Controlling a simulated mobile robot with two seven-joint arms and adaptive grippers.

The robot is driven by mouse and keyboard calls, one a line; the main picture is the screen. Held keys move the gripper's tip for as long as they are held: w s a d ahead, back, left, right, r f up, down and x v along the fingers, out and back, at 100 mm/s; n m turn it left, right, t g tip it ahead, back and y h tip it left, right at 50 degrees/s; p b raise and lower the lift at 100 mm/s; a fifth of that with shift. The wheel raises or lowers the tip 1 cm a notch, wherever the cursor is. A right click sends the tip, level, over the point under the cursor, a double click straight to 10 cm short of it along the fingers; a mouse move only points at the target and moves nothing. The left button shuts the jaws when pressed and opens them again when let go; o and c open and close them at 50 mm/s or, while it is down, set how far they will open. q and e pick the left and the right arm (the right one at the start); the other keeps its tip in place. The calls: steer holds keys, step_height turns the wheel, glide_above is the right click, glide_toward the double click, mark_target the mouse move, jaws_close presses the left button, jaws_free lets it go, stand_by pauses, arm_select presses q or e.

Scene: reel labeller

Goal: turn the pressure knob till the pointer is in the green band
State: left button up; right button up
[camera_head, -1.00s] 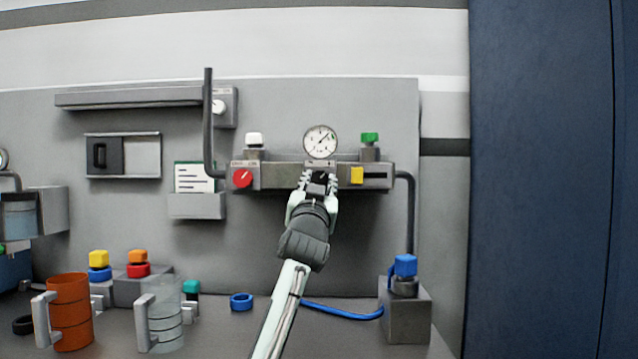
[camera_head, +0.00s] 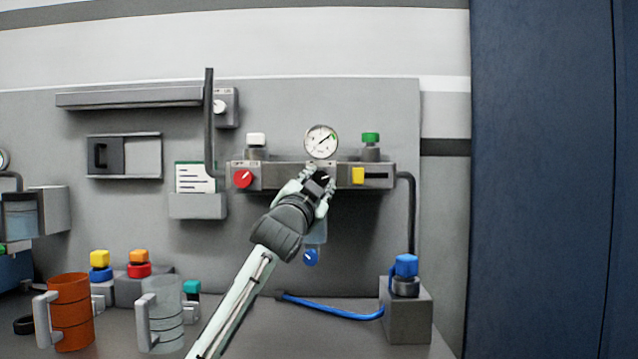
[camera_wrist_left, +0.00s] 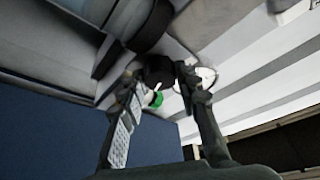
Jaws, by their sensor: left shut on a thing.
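The black pressure knob (camera_head: 321,178) is on the front of the grey manifold bar (camera_head: 275,176), under the round white gauge (camera_head: 321,141). The gauge has a short green band at its upper right. Its thin dark pointer slants up and right, with its tip close to the band; whether it lies inside is too small to tell. My left gripper (camera_head: 317,183) is shut on the knob and partly covers it. In the left wrist view my fingers (camera_wrist_left: 160,78) are on either side of the dark knob (camera_wrist_left: 155,70). My right gripper is not in view.
A red knob (camera_head: 243,178) and a yellow slider (camera_head: 358,175) flank the knob on the bar. White (camera_head: 256,139) and green (camera_head: 370,138) caps stand above. A blue knob (camera_head: 311,257) hangs below. An orange mug (camera_head: 70,312) and a clear mug (camera_head: 163,315) stand lower left.

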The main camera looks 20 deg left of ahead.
arm_select(q)
steer(key=shift+m+h, duration=0.4)
steer(key=shift+m, duration=0.4)
steer(key=o, duration=1.2)
steer(key=shift+c, duration=0.2)
steer(key=v, duration=1.2)
steer(key=shift+r, duration=0.2)
steer(key=shift+s, duration=0.1)
